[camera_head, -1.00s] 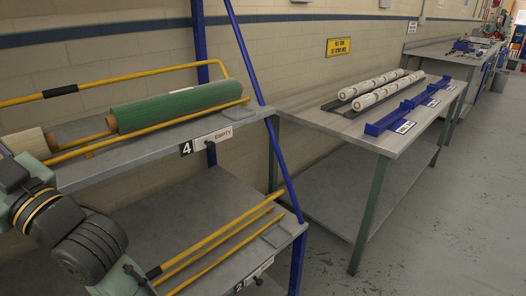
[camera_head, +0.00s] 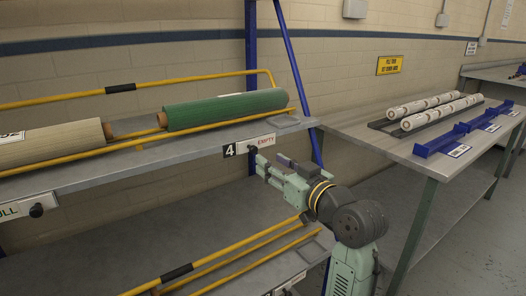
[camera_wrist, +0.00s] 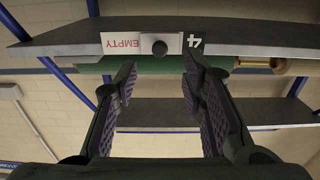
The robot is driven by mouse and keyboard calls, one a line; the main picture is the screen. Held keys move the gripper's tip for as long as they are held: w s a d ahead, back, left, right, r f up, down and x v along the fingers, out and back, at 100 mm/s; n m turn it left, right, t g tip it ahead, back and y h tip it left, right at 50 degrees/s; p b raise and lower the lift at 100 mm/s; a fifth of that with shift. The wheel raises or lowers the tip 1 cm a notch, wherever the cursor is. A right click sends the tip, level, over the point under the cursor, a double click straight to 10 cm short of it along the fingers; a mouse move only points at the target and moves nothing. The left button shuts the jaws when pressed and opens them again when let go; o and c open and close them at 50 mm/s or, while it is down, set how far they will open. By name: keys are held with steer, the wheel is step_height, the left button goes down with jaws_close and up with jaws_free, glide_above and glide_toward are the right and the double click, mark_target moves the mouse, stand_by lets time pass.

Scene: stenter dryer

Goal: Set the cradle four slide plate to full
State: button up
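The cradle four slide plate (camera_head: 265,141) is a white plate on the shelf's front edge, reading EMPTY in red, beside a black "4" label (camera_head: 229,150). Its dark round knob (camera_head: 252,149) is at the plate's left end. In the wrist view, the plate (camera_wrist: 122,43) appears upside down, with the knob (camera_wrist: 160,47) straight ahead. My gripper (camera_wrist: 158,75) is open and empty, its two padded fingers apart on either side of the knob's line. In the head view, my gripper (camera_head: 262,168) is just in front of and below the plate. Contact with the knob cannot be told.
A green roll (camera_head: 225,108) lies on the upper cradle, with a beige roll (camera_head: 48,146) to its left. Another knob (camera_head: 37,210) is at lower left, by a plate ending in "LL". A blue upright stands near the shelf end. A table (camera_head: 420,150) with white rollers is at right.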

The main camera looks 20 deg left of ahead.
mark_target(255, 151)
steer(key=p+x, duration=0.1)
steer(key=x, duration=0.6)
steer(key=shift+w+a, duration=0.2)
steer(key=shift+a, duration=0.05)
steer(key=shift+c, duration=0.3)
jaws_close()
